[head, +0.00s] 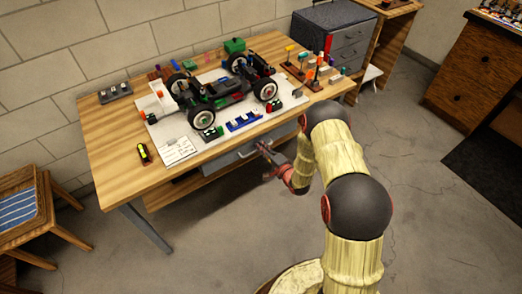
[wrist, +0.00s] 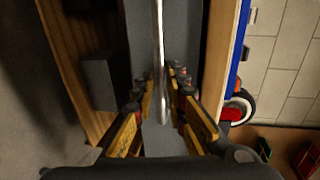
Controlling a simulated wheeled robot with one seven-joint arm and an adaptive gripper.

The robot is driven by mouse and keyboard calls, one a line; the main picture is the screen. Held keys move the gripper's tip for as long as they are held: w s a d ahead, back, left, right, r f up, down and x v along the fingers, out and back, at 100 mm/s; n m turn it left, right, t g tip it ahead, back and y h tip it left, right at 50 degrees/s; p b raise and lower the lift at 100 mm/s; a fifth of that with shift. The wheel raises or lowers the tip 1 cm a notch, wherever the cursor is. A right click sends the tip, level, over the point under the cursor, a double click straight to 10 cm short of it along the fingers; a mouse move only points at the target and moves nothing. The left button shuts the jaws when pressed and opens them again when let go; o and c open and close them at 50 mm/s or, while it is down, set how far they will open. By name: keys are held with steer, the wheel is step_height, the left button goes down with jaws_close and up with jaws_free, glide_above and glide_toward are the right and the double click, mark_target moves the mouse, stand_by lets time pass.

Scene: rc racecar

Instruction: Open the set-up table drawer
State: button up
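The set-up table (head: 120,150) is a wooden workbench in the head view. Its grey drawer (head: 232,157) sits under the front edge of the top and looks shut. In the wrist view the drawer front (wrist: 137,35) is a grey panel with a long metal bar handle (wrist: 158,40). My gripper (head: 266,149) is at the drawer front in the head view. In the wrist view my gripper (wrist: 162,78) is open, with one set of fingers on each side of the handle. Gaps show between fingers and bar. My arm hides the drawer's right part in the head view.
An RC car (head: 225,90) stands on a white mat on the tabletop, among small tools and parts. A grey drawer cabinet (head: 335,35) stands behind right. A wooden stool (head: 30,210) is at left. The floor (head: 190,240) before the table is clear.

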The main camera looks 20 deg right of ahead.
steer(key=shift+w, duration=0.1)
steer(key=shift+c, duration=0.9)
jaws_close()
